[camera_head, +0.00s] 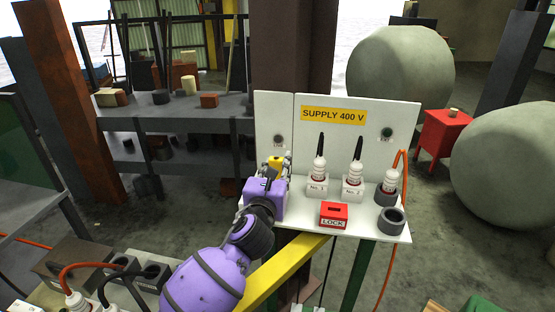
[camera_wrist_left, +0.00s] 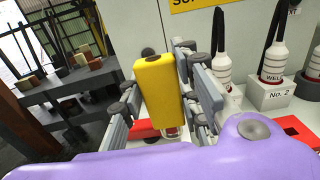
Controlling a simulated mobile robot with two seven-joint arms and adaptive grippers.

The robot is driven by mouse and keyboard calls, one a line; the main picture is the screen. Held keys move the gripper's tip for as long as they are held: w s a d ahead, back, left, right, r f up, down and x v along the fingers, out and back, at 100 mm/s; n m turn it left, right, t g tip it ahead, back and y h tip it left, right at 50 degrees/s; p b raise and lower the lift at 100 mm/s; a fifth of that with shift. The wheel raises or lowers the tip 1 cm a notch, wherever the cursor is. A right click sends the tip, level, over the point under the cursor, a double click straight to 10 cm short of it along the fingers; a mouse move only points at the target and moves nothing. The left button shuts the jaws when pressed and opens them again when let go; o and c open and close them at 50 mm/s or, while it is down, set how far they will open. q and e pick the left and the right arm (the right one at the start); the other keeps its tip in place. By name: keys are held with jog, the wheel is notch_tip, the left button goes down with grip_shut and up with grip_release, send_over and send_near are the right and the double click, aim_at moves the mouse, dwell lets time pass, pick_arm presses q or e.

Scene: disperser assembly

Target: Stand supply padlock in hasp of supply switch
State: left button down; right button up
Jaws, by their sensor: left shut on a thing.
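My left gripper (camera_head: 275,166) is at the left part of the white panel marked SUPPLY 400 V. It is shut on the yellow padlock (camera_wrist_left: 158,90), which stands nearly upright between the finger pads in the left wrist view. Only a small yellow part of the padlock (camera_head: 274,161) shows in the head view. A red part (camera_wrist_left: 143,128) shows low behind the padlock; I cannot tell whether it belongs to the supply switch. The hasp is hidden behind the gripper and padlock, so I cannot tell whether they touch. My right gripper is not in view.
A red LOCK box (camera_head: 333,219) sits on the white shelf (camera_head: 302,219), right of my gripper. White cable terminations (camera_head: 318,172) on blocks and a grey ring (camera_head: 392,221) stand nearby. A yellow beam (camera_head: 285,271) runs below. A grey shelf rack (camera_head: 180,108) stands behind left.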

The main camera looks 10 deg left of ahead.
pick_arm(q)
jog(key=shift+f, duration=0.8)
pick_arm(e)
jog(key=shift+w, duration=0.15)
pick_arm(q)
jog(key=shift+r, duration=0.1)
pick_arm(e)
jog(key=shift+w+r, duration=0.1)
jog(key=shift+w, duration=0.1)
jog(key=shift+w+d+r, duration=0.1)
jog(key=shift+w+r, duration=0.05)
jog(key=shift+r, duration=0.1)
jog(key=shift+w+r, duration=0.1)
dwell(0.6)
pick_arm(q)
jog(key=shift+p, duration=0.35)
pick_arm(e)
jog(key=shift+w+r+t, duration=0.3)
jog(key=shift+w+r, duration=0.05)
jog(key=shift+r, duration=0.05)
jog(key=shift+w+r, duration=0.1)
